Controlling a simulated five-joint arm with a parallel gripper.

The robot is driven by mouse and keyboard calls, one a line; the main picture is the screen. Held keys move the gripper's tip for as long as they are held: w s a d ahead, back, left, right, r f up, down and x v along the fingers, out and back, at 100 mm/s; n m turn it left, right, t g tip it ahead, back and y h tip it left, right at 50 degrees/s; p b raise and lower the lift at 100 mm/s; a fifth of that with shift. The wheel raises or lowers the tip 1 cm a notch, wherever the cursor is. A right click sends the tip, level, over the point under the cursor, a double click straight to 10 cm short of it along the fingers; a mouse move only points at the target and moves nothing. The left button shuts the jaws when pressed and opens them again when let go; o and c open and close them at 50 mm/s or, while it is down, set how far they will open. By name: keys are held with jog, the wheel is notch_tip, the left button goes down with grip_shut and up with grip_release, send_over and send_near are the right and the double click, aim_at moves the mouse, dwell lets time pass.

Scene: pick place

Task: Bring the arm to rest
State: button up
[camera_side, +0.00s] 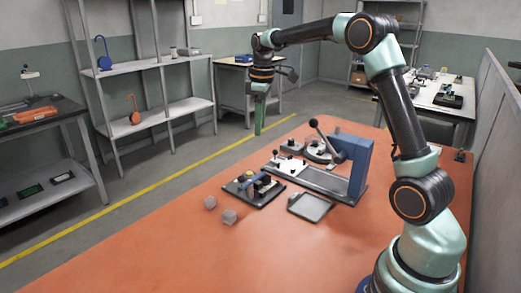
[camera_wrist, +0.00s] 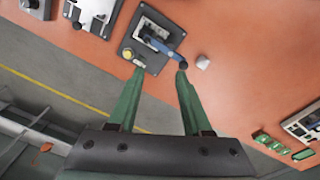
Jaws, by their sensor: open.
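My gripper (camera_side: 260,118) hangs from my raised arm, fingers down, well above and beyond the far left part of the orange table (camera_side: 150,252). In the wrist view its two green fingers (camera_wrist: 160,72) stand apart with nothing between them. Two small grey blocks, a left one (camera_side: 210,202) and a right one (camera_side: 229,216), lie on the table, clear of my gripper. One pale block (camera_wrist: 203,62) shows in the wrist view, beyond the right fingertip; I cannot tell which of the two it is.
A dark fixture with a blue handle (camera_side: 262,182) stands beside the blocks. The table's front left is bare. Shelves (camera_side: 140,66) stand beyond a yellow floor line.

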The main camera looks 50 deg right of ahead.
jog(key=s+a+r+m+t, duration=0.2)
jog(key=s+a+r, duration=0.3)
jog(key=s+a, duration=0.35)
jog(key=s+a+f+m+t, duration=0.2)
jog(key=s+a+f+m, duration=0.1)
jog(key=s+a, duration=0.4)
jog(key=s, duration=0.3)
jog(key=shift+t, duration=0.4)
